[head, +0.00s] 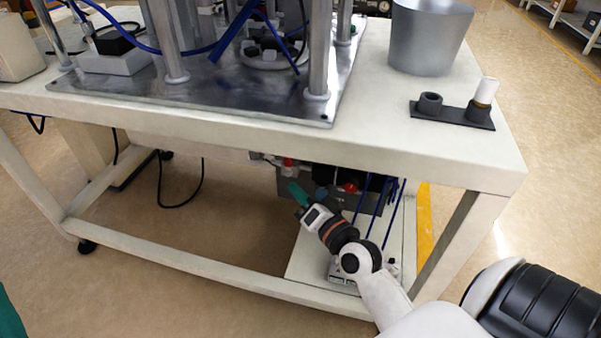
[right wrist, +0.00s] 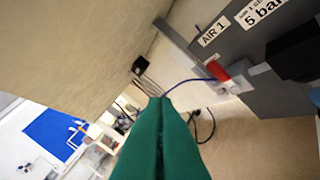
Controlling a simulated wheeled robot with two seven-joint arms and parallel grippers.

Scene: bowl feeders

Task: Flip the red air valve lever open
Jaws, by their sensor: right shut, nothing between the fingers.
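The red air valve lever (right wrist: 218,71) sits on a pale valve with a blue tube, below the AIR 1 label on a grey panel, in the right wrist view. In the head view a red part (head: 289,162) under the table edge appears to be this lever. My right gripper (head: 294,187) is shut and empty, its green fingers just below that red part. In the right wrist view the fingers (right wrist: 160,103) are together, left of the lever and apart from it. A green piece at the lower left of the head view (head: 10,318) may be my left gripper; its jaws cannot be judged.
The tabletop (head: 370,130) overhangs the panel, and a table leg (head: 462,245) stands to the right. A second red part (head: 350,187) and several blue tubes are close by. A black block (right wrist: 295,52) is beside the 5 bar label. A lower shelf (head: 303,262) lies below.

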